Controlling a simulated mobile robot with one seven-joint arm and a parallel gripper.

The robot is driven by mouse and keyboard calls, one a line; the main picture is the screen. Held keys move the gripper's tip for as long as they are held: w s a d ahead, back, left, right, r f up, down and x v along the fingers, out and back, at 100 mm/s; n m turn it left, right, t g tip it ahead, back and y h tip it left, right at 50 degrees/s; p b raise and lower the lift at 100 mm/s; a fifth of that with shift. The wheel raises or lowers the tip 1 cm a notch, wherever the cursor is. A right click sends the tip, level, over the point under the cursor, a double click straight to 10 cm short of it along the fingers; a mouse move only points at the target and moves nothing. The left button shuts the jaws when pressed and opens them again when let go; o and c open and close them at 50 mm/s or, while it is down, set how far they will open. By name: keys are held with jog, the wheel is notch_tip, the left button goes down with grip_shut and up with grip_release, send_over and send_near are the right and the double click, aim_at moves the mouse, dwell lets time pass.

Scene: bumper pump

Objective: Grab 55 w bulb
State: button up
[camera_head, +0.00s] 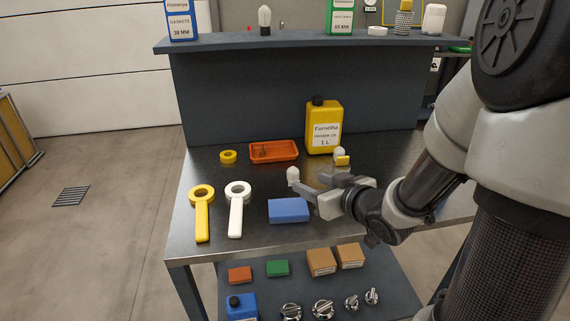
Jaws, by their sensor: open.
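A white bulb (292,175) stands on the metal workbench just beyond the fingertips of my gripper (307,182), and its lower part is partly hidden by a finger. My gripper reaches in from the right, low over the bench, open and with nothing visible between its fingers. A second whitish bulb (339,152) is behind my gripper, by a small yellow block. A third bulb (264,18) stands on the upper shelf. No wattage marking is readable on any bulb, so I cannot tell which is 55 W.
A blue box (288,211) lies in front of my gripper. White (236,210) and yellow (201,215) ring-handled tools lie at left. An orange tray (274,158), yellow ring (228,156) and yellow bottle (324,128) are at the back. Bare bench (262,184) lies left of the near bulb.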

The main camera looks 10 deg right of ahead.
aim_at(294, 176)
jog(key=b+x, duration=0.3)
jog(key=x, duration=0.7)
jog(key=shift+f, duration=0.15)
jog(key=shift+d+b+x, duration=0.15)
jog(key=shift+b+x, duration=0.3)
jog(key=shift+x, duration=1.05)
jog(key=shift+d+b+x, duration=0.15)
jog(key=shift+b+x, duration=0.25)
jog(key=shift+x, duration=1.1)
jog(key=shift+c, duration=0.3)
jog(key=c, duration=1.1)
